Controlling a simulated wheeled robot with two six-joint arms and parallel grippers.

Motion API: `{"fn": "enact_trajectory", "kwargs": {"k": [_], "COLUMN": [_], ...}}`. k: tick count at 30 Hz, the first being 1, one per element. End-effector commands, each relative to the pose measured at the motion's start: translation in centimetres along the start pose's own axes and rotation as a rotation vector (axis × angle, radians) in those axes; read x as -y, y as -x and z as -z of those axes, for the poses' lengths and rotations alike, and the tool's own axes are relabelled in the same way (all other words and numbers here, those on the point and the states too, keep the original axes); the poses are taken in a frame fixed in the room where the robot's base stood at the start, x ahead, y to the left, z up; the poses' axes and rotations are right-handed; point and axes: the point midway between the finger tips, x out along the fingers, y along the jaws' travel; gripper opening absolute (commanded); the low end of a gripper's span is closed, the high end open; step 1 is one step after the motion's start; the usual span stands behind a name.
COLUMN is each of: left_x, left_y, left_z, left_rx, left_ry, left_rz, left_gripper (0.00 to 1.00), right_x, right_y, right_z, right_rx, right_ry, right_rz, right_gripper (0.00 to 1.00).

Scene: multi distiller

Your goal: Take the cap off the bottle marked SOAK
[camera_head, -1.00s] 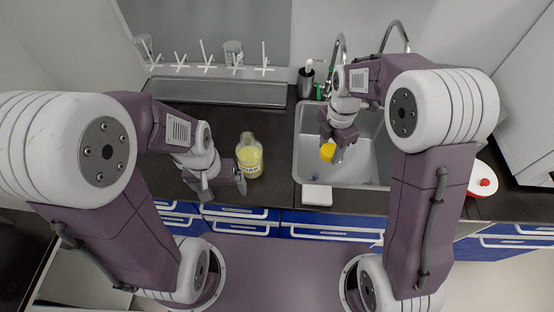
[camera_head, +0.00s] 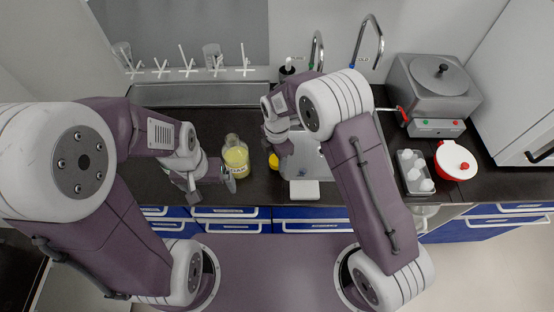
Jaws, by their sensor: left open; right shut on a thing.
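A clear bottle (camera_head: 235,157) with yellow contents and a pale label stands upright on the dark counter, left of the sink. The label's lettering is too small to read surely, and no cap shows on its neck. My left gripper (camera_head: 210,186) is open at the bottle's lower left, with one finger close to its base; I cannot tell whether they touch. My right gripper (camera_head: 278,151) is shut on a yellow cap (camera_head: 273,162), right of the bottle near the sink's left edge. The gripper partly hides the cap.
The sink (camera_head: 306,165) is partly behind my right arm, with a white block (camera_head: 304,190) at its front edge. A drying rack (camera_head: 200,94) stands behind the bottle. At right are a grey heated bath (camera_head: 432,88), a tray with white pieces (camera_head: 414,173) and a red-and-white pot (camera_head: 456,161).

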Motion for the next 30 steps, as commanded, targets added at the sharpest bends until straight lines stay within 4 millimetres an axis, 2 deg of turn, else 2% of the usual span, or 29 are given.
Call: {"fn": "enact_trajectory", "kwargs": {"k": [4, 20, 21, 23, 30], "left_x": [0.0, 0.0, 0.0, 0.0, 0.0], "left_y": [0.3, -0.4, -0.3, -0.3, -0.3], "left_z": [0.0, 0.0, 0.0, 0.0, 0.0], "left_rx": [0.000, 0.000, 0.000, 0.000, 0.000], "left_ry": [0.000, 0.000, 0.000, 0.000, 0.000], "left_rz": [0.000, 0.000, 0.000, 0.000, 0.000], "left_gripper": [0.98, 0.98, 0.98, 0.98, 0.98], "right_x": [0.0, 0.0, 0.0, 0.0, 0.0], "right_y": [-1.5, -2.5, -2.5, -2.5, -2.4], "right_z": [0.0, 0.0, 0.0, 0.0, 0.0], "right_rx": [0.000, 0.000, 0.000, 0.000, 0.000], "right_ry": [0.000, 0.000, 0.000, 0.000, 0.000], "right_rz": [-0.001, -0.001, -0.001, -0.002, -0.002], "right_gripper": [0.00, 0.00, 0.53, 0.69, 0.69]}}
